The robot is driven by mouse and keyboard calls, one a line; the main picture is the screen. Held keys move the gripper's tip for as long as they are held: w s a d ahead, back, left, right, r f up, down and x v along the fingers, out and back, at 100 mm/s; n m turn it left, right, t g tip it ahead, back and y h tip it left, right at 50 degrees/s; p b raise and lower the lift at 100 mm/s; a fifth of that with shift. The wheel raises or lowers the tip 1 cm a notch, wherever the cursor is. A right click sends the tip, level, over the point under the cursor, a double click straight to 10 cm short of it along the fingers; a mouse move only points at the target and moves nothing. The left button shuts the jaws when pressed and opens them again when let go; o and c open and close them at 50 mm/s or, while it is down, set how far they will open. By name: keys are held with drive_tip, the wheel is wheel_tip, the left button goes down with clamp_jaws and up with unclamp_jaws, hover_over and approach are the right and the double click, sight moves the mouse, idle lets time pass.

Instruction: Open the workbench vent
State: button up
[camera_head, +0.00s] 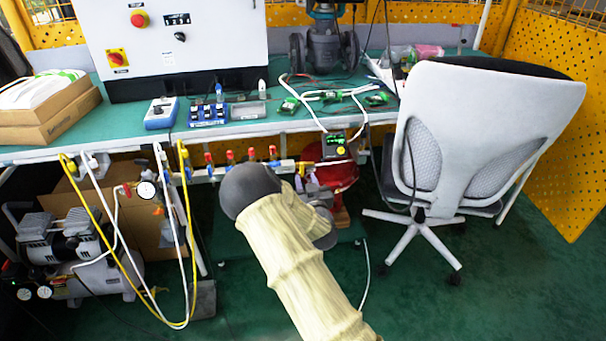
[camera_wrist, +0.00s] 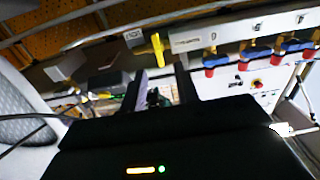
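In the wrist view a small yellow valve handle (camera_wrist: 157,49) stands out from the rail under the bench edge, beside a small label. It lies roughly across the rail. I take it for the vent, but no readable text confirms this. My gripper (camera_wrist: 163,88) shows two dark fingers spread apart, with the yellow handle beyond their tips and no visible contact. Nothing is clearly held between them. In the head view the workbench (camera_head: 340,113) has a green top; my sleeved arm hides most of the gripper and part of the rail.
Several red-and-blue valves (camera_wrist: 250,52) line the rail near the yellow handle; they also show in the head view (camera_head: 230,157). An office chair (camera_head: 470,130) stands close on the right. Yellow and white hoses (camera_head: 182,215) hang at left, near a compressor (camera_head: 70,250).

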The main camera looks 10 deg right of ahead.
sight(302, 169)
drive_tip(key=shift+w+b, duration=0.3)
drive_tip(key=shift+w, duration=2.05)
clamp_jaws()
